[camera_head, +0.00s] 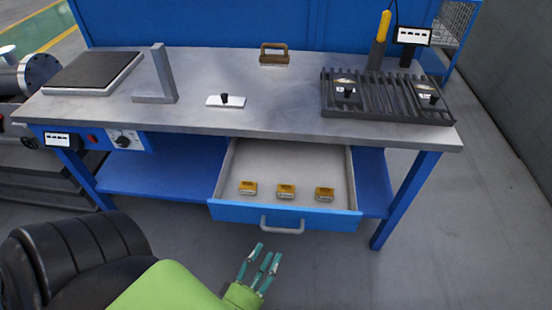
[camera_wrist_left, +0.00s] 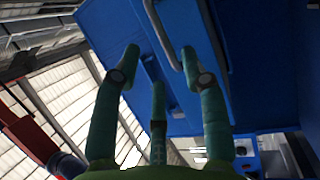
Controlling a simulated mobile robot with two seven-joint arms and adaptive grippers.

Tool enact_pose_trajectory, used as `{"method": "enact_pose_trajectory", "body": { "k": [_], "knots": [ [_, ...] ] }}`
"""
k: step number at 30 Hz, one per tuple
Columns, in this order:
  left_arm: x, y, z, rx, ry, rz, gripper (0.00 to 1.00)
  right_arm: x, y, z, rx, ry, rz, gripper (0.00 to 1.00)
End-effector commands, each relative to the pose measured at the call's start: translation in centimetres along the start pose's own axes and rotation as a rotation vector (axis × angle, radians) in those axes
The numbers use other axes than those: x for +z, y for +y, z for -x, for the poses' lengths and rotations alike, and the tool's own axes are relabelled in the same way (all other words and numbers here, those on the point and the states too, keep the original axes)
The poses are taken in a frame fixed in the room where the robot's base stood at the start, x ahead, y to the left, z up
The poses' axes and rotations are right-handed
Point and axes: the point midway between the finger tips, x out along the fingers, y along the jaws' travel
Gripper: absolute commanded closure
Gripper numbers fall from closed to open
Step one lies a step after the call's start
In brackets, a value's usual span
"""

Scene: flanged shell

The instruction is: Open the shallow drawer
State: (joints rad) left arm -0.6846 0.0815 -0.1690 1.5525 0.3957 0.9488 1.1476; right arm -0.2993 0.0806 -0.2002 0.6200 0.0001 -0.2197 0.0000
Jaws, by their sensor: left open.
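The shallow drawer (camera_head: 240,211) under the workbench stands pulled out in the head view, with its blue front and grey inside showing. Several small yellow boxes, one of them here (camera_head: 286,191), sit in a row near its front. Its grey bar handle (camera_head: 282,226) is on the middle of the front. My left gripper (camera_head: 262,256) is open and empty, below and slightly left of the handle and apart from it. In the left wrist view the open teal fingers (camera_wrist_left: 160,62) point up towards the blue underside, with the handle (camera_wrist_left: 164,38) beyond the fingertips. My right gripper is not in view.
The workbench top (camera_head: 290,112) carries a surface plate (camera_head: 95,70), an angle block (camera_head: 158,80), a white plate with a black knob (camera_head: 226,100) and a slotted block with gauges (camera_head: 385,95). A blue table leg (camera_head: 405,200) stands right of the drawer. Floor in front is clear.

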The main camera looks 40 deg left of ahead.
Motion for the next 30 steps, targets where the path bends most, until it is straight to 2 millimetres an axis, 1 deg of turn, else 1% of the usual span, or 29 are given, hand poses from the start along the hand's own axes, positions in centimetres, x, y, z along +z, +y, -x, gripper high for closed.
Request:
{"method": "enact_pose_trajectory", "body": {
  "k": [1, 3, 6, 9, 27, 29, 30],
  "knots": [
    [0.0, -0.1, 1.1, -0.004, -0.002, -0.001, 0.56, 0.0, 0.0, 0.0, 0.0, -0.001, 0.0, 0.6],
    [0.0, -0.1, 2.1, -0.002, -0.002, -0.001, 0.56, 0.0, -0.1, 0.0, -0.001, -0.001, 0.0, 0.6],
    [0.0, -0.1, 3.2, -0.002, -0.002, -0.001, 0.56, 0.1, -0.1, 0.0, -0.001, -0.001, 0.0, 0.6],
    [0.0, 0.0, 3.7, 0.0, -0.001, -0.001, 0.56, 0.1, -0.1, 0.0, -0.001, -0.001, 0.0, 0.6],
    [0.0, -0.1, 3.8, -0.001, -0.002, -0.002, 0.56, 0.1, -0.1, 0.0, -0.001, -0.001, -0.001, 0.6],
    [0.2, -0.6, 3.8, -0.017, -0.013, -0.018, 0.56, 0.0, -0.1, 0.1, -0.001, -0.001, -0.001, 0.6],
    [0.6, -1.3, 3.8, -0.04, -0.029, -0.045, 0.56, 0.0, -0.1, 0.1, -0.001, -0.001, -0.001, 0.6]
  ]
}}
